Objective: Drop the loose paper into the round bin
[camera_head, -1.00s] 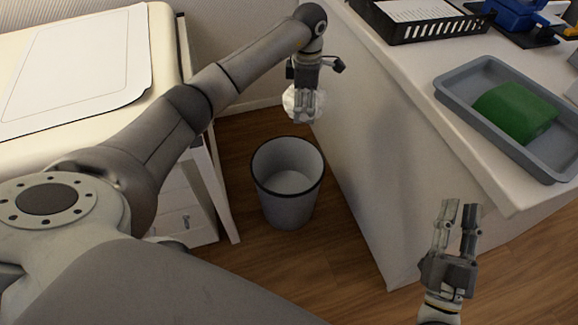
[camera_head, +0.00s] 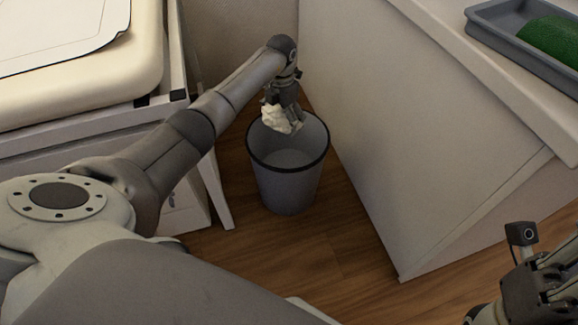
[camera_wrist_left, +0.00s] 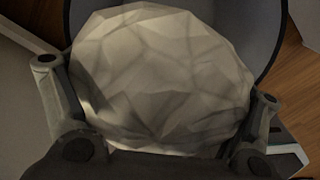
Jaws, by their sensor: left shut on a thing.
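The loose paper is a crumpled off-white ball (camera_head: 277,118). My left gripper (camera_head: 292,123) is shut on it and holds it at the upper part of the round bin's opening in the head view. In the left wrist view the paper (camera_wrist_left: 160,80) fills the space between the two fingers, with the bin's dark inside (camera_wrist_left: 245,25) behind it. The round bin (camera_head: 288,188) is grey with a dark rim and stands upright on the floor. What I see of its inside is empty. My right gripper (camera_head: 560,285) is at the lower right, cut by the frame edge; its fingertips are unclear.
A white cabinet or counter (camera_head: 430,130) stands to the right of the bin, with a grey tray (camera_head: 500,30) holding a green thing (camera_head: 555,40). A cream-topped table (camera_head: 120,75) is at the left. Wooden floor (camera_head: 300,255) is clear in front of the bin.

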